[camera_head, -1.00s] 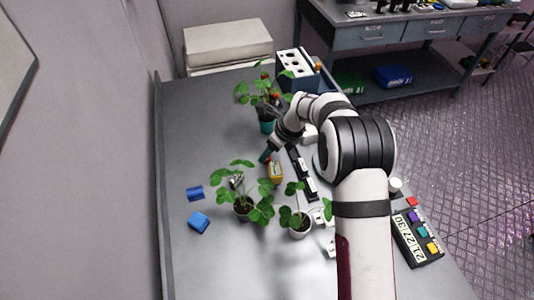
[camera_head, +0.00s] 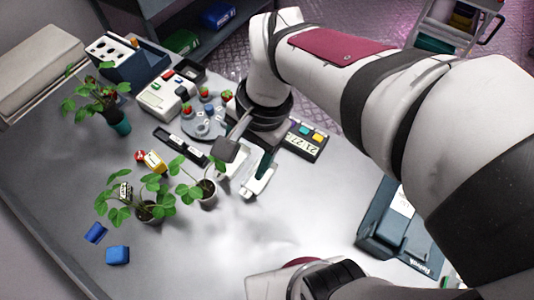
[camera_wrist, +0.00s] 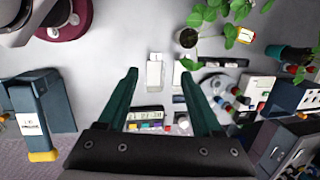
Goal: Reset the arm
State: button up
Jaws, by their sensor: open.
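My gripper (camera_wrist: 159,74) is open and empty in the wrist view, its two dark green fingers spread apart. In the head view it hangs below the wrist near the middle of the table (camera_head: 290,205), with a dark green finger (camera_head: 263,163) showing. Two small white pieces (camera_wrist: 154,72) lie beyond or between the fingers in the wrist view; I cannot tell how high the gripper is above them. The arm reaches in from the right of the head view.
Others nearby are a yellow item (camera_head: 152,162), a round grey tray (camera_head: 203,124), a labelled dark tray (camera_head: 305,140) and blue blocks (camera_head: 117,255). A dark machine (camera_head: 395,235) stands right.

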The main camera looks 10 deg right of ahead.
jog(key=s+d+f+n, duration=0.2)
jog(key=s+d+n, duration=0.1)
jog(key=s, duration=0.7)
jog(key=shift+s+d+n+h, duration=0.3)
jog(key=shift+d+n, duration=0.1)
jog(key=shift+d, duration=0.35)
